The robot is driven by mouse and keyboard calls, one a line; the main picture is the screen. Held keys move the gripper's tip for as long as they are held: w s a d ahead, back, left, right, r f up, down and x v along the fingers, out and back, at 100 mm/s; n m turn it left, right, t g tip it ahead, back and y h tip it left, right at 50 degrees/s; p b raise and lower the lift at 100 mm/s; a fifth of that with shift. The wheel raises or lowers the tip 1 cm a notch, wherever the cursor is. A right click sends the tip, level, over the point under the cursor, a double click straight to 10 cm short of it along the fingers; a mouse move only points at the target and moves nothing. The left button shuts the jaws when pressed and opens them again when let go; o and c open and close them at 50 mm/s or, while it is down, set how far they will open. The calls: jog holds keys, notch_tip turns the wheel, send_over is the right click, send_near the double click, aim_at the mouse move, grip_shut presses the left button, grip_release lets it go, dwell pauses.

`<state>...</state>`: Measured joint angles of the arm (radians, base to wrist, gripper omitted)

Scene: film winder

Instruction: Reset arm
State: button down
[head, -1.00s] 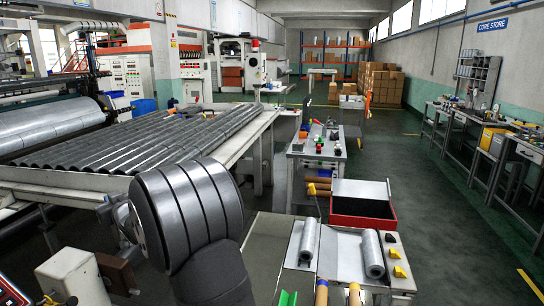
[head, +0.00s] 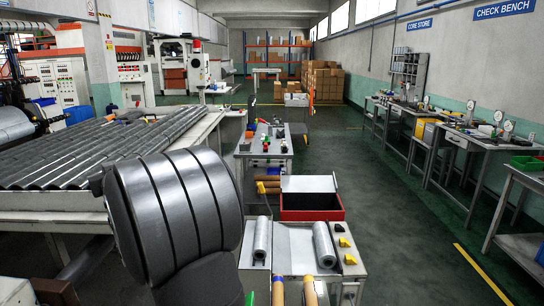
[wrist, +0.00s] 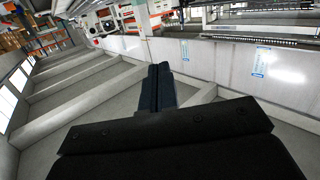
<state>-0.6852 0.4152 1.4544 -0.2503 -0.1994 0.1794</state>
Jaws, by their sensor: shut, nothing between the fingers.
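My gripper (wrist: 158,88) shows in the wrist view, with its dark fingers closed together and nothing between them. It points toward the ceiling beams and upper walls, well clear of any surface. In the head view a large dark grey ribbed joint of my arm fills the lower left, and my gripper itself is not visible there.
A small table (head: 353,268) holds two silver rolls (head: 324,245) and yellow pieces. A red open box (head: 312,207) stands behind it. A long rack of grey rolls (head: 90,155) lies left. Benches (head: 487,145) line the right wall. The floor aisle (head: 400,225) between is clear.

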jog(key=w+d+r+m+t+h, duration=0.1)
jog(key=d+r, duration=0.3)
jog(key=d, duration=0.6)
jog(key=w+d+r+m+t+h, duration=0.1)
jog(key=w+d+r+m+h, duration=0.1)
jog(key=d, duration=0.9)
jog(key=w+d+r+m+h, duration=0.1)
jog(key=d+r+m+h, duration=0.2)
jog(key=d+r, duration=0.5)
jog(key=shift+w+d+r+t+h, duration=0.15)
jog(key=shift+w+d+t+h, duration=0.4)
jog(key=shift+d, duration=0.95)
jog(key=shift+s, duration=0.3)
